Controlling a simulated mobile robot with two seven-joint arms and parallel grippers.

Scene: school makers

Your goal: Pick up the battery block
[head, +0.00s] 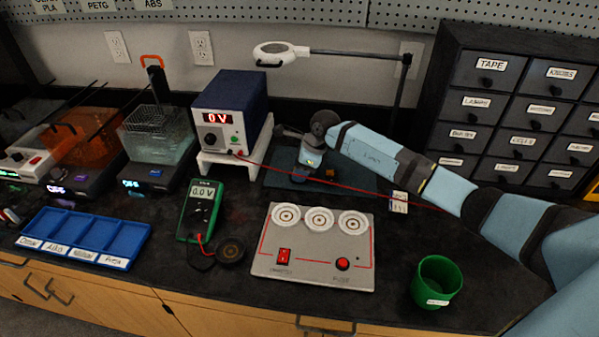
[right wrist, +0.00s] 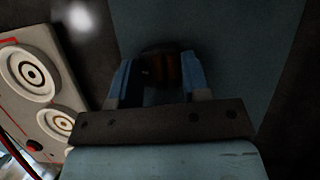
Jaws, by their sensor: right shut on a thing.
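My right gripper (head: 308,176) reaches in from the right and points down over the dark mat (head: 362,184) behind the grey panel. In the right wrist view its two blue fingers (right wrist: 160,80) are shut on a dark block with a brown-orange part, which I take for the battery block (right wrist: 165,68). The block is in shadow and its lower side is hidden, so I cannot tell whether it touches the mat. My left gripper is not in view.
The grey panel (head: 312,275) with three round sockets lies in front. A power supply (head: 228,115), green multimeter (head: 199,210) and blue tray (head: 75,233) are left. A green cup (head: 437,281) stands front right, drawers (head: 510,105) behind. A red cable crosses near my gripper.

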